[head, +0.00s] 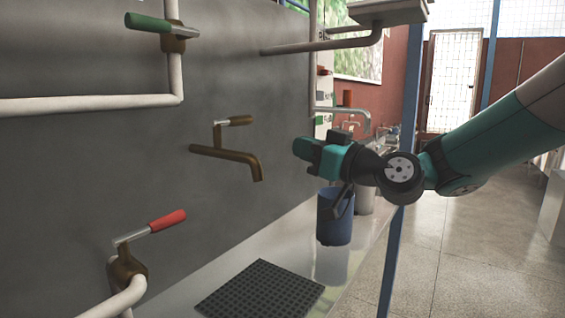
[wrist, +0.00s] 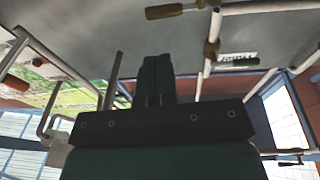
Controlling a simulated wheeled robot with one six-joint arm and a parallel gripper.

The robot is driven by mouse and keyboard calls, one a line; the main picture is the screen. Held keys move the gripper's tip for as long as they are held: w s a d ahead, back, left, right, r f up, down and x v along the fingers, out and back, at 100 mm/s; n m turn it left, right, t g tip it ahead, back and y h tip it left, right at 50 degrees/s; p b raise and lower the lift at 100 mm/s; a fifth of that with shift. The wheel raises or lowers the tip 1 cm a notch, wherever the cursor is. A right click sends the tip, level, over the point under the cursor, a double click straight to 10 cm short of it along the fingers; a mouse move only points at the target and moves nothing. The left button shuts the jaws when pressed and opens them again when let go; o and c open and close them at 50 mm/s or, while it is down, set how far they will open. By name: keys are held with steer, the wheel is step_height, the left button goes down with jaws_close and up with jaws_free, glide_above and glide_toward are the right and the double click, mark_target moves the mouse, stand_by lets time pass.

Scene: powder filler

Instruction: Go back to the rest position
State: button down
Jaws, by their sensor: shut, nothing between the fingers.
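My gripper (head: 303,149) is in the middle of the head view, pointing left toward the grey wall panel, with my arm reaching in from the right. It is held in the air and touches nothing that I can see. In the wrist view its two dark green fingers (wrist: 155,78) lie side by side, shut, with nothing held between them.
A brown tap (head: 232,159) sticks out of the panel left of my gripper. Valves with a green handle (head: 147,23) and a red handle (head: 167,220) sit on white pipes. A blue bin (head: 334,228) stands below my gripper. A black mat (head: 261,291) lies on the counter. Floor at right is clear.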

steer(key=s+f+g+h+p, duration=0.3)
steer(key=s+g, duration=0.2)
steer(key=s, duration=0.6)
steer(key=s+f+g+h+p, duration=0.2)
steer(key=s+f+g+h, duration=0.25)
steer(key=s, duration=0.65)
steer(key=s+d+f+m+g+h+p, duration=0.1)
steer(key=s+d+g, duration=0.3)
steer(key=s, duration=0.5)
steer(key=d+f+m+h, duration=0.1)
steer(key=d, duration=0.1)
steer(key=shift+s+d+h, duration=0.35)
